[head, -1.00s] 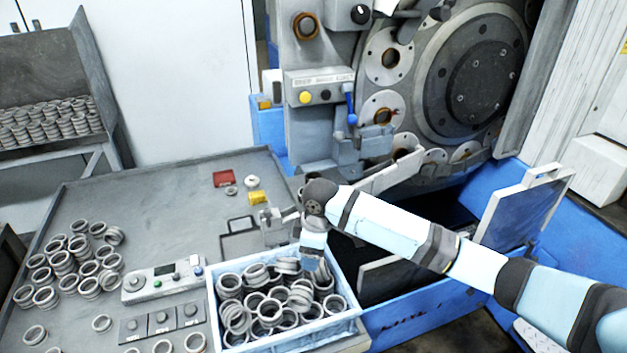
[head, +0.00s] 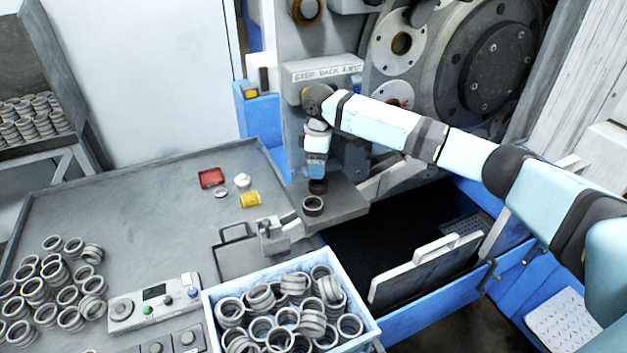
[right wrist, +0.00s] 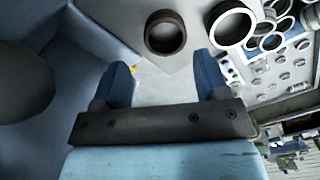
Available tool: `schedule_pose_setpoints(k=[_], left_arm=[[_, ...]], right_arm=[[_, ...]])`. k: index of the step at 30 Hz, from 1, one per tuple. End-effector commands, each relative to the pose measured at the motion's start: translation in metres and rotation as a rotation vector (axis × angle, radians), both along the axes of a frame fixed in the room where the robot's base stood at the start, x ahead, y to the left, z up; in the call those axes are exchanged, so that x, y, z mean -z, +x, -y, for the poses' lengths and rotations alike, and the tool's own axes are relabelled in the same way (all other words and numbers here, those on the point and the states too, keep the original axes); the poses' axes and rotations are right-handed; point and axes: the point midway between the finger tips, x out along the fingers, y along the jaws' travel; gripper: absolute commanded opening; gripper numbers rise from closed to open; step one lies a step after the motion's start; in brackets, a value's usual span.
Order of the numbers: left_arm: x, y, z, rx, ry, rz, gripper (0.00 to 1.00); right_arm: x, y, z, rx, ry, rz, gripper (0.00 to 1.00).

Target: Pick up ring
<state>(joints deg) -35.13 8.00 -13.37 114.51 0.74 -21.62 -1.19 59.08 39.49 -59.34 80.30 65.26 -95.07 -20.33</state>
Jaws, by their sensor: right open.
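A dark grey ring (head: 314,207) lies on a flat metal plate beside the machine in the head view. In the right wrist view a dark ring (right wrist: 165,33) lies just beyond the fingertips, apart from them. My right gripper (head: 316,180) points down over the plate, close behind the ring in the head view. It is open in the right wrist view (right wrist: 160,62), with its two blue fingers apart and nothing between them. A small dark round shape (head: 317,186) at the fingertips is too small to make out. My left gripper is not in view.
A white-blue box (head: 372,335) full of rings stands on the table's right edge. Loose rings (head: 62,285) and a control box (head: 155,302) are at left. The grinding machine (head: 325,72) rises behind the plate; an open dark bay (head: 375,240) lies to its right.

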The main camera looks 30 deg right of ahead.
Motion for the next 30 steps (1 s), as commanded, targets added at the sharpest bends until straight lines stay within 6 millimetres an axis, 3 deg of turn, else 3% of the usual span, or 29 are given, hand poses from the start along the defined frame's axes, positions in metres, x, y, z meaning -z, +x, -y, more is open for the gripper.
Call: schedule_pose_setpoints(k=[12, 21, 22, 27, 30], left_arm=[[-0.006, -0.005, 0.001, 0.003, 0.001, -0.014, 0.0], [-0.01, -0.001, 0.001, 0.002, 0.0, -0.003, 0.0], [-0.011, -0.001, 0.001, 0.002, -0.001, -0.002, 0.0], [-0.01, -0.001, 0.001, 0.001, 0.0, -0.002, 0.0], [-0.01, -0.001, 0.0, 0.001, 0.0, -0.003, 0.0]], right_arm=[[0.054, -0.003, -0.004, 0.0, 0.0, -0.001, 0.68], [0.061, -0.003, -0.003, 0.0, 0.0, 0.001, 0.68], [0.061, -0.003, -0.003, 0.0, 0.0, 0.001, 0.65], [0.061, -0.002, -0.003, 0.0, 0.0, 0.001, 0.28], [0.061, -0.002, -0.003, 0.0, 0.0, 0.001, 0.28]])
